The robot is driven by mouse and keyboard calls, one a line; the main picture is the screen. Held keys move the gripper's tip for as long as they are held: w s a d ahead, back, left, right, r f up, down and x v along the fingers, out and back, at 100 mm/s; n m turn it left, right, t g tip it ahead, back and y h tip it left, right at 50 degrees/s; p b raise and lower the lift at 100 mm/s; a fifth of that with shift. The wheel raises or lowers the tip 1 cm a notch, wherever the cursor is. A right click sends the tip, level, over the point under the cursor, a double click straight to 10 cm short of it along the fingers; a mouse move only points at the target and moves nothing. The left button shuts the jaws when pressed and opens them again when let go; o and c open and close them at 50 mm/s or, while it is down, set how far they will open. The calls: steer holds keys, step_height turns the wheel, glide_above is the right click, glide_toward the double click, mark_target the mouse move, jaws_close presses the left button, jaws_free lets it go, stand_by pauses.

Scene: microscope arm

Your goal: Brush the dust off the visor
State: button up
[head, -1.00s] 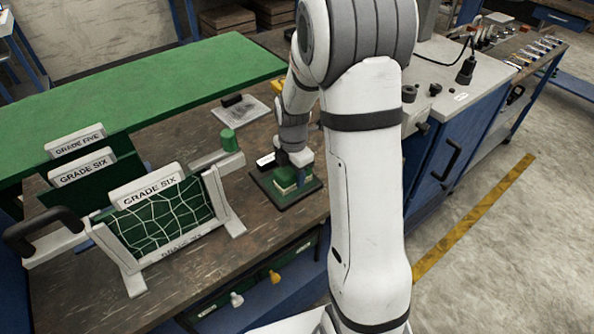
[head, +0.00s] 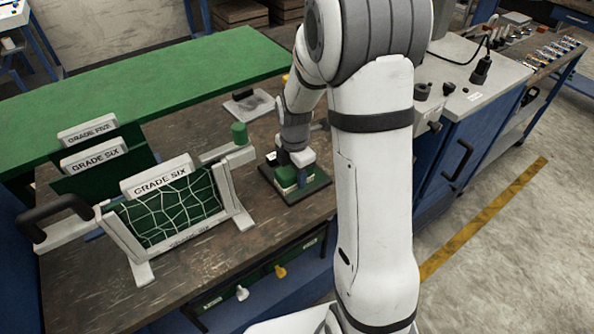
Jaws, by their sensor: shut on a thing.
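My gripper (head: 296,158) points down over a dark square pad (head: 318,189) on the bench. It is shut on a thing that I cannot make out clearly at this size. A small green block (head: 286,176) shows just under the fingers, on the pad. I cannot tell whether it is the held thing or touches it. Nothing in view is clearly a visor or a brush. A white stand (head: 237,205) holds a dark green panel (head: 172,214) crossed by white lines, to the left of the gripper.
The wooden bench (head: 190,270) has bare room in front of the stand. GRADE SIX cards (head: 160,178) rise behind the panel. A green cylinder (head: 239,133) stands on a white bar. A grey plate (head: 250,104) lies behind. A blue cabinet (head: 470,125) is at right.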

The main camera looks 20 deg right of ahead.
steer(key=shift+r+p, duration=1.75)
steer(key=shift+r, duration=0.85)
steer(key=shift+f, duration=0.1)
